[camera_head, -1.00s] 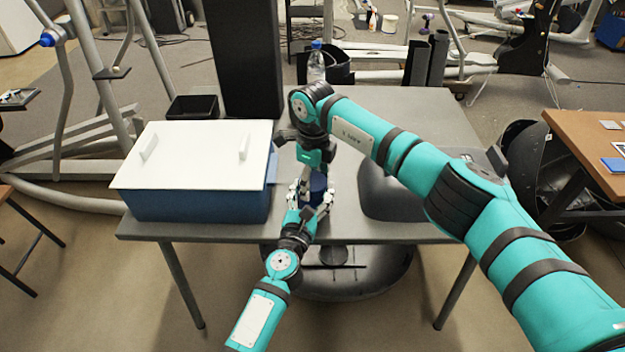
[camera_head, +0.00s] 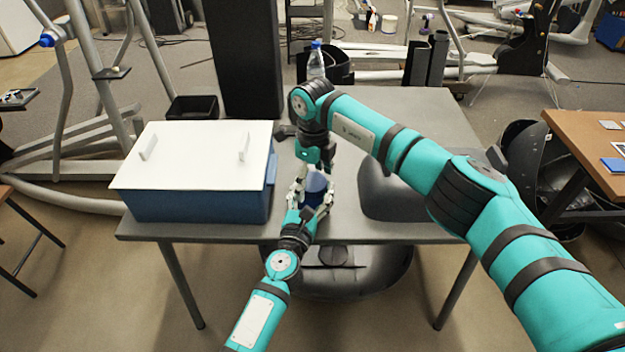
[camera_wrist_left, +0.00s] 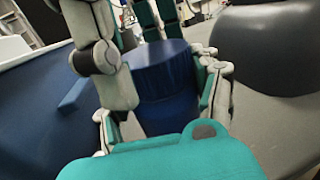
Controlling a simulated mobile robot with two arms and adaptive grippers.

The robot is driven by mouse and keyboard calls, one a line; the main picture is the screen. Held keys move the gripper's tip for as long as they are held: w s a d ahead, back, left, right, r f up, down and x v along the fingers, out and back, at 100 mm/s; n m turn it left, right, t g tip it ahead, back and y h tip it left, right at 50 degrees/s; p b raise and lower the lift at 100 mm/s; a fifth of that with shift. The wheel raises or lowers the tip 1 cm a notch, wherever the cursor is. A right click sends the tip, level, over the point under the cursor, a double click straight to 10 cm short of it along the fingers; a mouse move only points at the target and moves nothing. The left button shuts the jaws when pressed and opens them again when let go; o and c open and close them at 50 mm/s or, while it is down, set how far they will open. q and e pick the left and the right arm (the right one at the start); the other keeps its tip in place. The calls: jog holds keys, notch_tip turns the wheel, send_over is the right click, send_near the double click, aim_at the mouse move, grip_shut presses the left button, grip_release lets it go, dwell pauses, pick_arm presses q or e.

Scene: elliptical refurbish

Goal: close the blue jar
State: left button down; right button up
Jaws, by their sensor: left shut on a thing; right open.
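The blue jar (camera_head: 316,186) stands upright near the table's front edge, just right of the blue box. My left gripper (camera_head: 312,196) is shut around its sides; in the left wrist view the fingers lie on both sides of the jar (camera_wrist_left: 170,118). A slightly wider, lighter blue lid (camera_wrist_left: 162,68) sits on top of the jar in that view; whether it is fully seated I cannot tell. My right gripper (camera_head: 317,163) is open just above the lid, pointing down. Its fingers also show at the top of the left wrist view (camera_wrist_left: 160,18).
A blue box (camera_head: 200,205) with a white lid (camera_head: 195,165) stands close on the left of the jar. A dark grey rounded object (camera_head: 385,195) stands on the right, partly behind my right arm. A water bottle (camera_head: 316,62) is at the back. The table (camera_head: 445,125) is clear at the back right.

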jog(key=shift+r, duration=1.95)
jog(key=shift+c, duration=0.4)
jog(key=shift+r+n, duration=0.45)
jog(key=shift+n, duration=0.35)
notch_tip(320, 180, up, 3)
jog(key=n, duration=0.4)
jog(key=shift+f+n, duration=0.2)
jog(key=shift+n, duration=0.1)
jog(key=shift+f, duration=4.05)
